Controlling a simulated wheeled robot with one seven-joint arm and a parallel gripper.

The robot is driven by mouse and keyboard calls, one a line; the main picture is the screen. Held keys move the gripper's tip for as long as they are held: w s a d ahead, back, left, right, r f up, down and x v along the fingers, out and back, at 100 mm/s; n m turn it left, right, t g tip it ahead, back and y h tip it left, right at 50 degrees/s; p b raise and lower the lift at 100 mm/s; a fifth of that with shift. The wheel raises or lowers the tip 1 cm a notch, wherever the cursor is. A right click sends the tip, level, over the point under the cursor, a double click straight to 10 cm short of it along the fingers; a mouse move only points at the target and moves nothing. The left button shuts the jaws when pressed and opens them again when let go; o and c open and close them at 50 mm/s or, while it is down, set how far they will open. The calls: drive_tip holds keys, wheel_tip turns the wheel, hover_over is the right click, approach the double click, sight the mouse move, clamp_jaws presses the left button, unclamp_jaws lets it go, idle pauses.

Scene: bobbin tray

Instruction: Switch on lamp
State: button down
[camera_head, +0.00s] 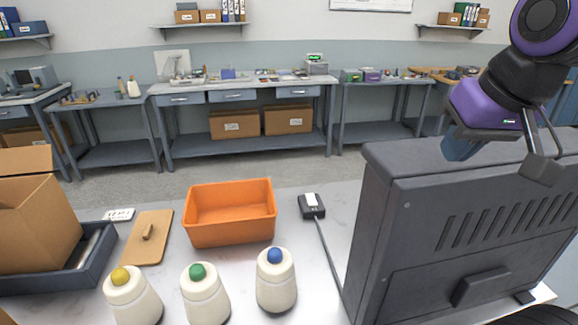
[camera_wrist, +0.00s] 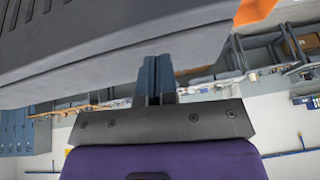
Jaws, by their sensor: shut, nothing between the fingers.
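No thing that is plainly a lamp shows. A small black switch box (camera_head: 311,206) with a white rocker lies on the light table, and a grey cable runs from it towards the large grey vented housing (camera_head: 455,245) at the right. I cannot tell whether the switch is on. My gripper (camera_head: 460,150) is above the housing's top edge, well right of and higher than the switch box. In the wrist view my gripper (camera_wrist: 158,62) has its fingers together and empty, with the housing (camera_wrist: 90,45) close to them. Whether they touch it is unclear.
An orange bin (camera_head: 230,235) stands left of the switch box. Three cream bottles with yellow (camera_head: 133,298), green (camera_head: 205,295) and blue (camera_head: 276,282) tops stand in front. A wooden board (camera_head: 150,250) and a cardboard box (camera_head: 35,225) are at left. Workbenches (camera_head: 245,90) line the back.

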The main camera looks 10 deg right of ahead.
drive_tip(key=w+m+g+y, duration=0.2)
drive_tip(key=w+m, duration=0.3)
drive_tip(key=w, duration=0.8)
drive_tip(key=m+g+h, duration=0.3)
drive_tip(key=m+h, duration=0.3)
drive_tip(key=m, duration=0.6)
hover_over(311, 195)
drive_tip(key=s+a, duration=0.2)
drive_tip(key=a, duration=0.1)
wheel_tip(311, 195, down, 25)
drive_tip(key=shift+w+a+f+t, duration=0.2)
drive_tip(key=shift+w+a+t, duration=0.1)
drive_tip(key=shift+w, duration=0.2)
drive_tip(key=shift+f, duration=0.15)
drive_tip(key=x, duration=1.2)
drive_tip(key=shift+a+f, duration=0.3)
drive_tip(key=shift+f, duration=0.05)
drive_tip(key=shift+w+f, duration=0.15)
drive_tip(key=shift+f, duration=0.4)
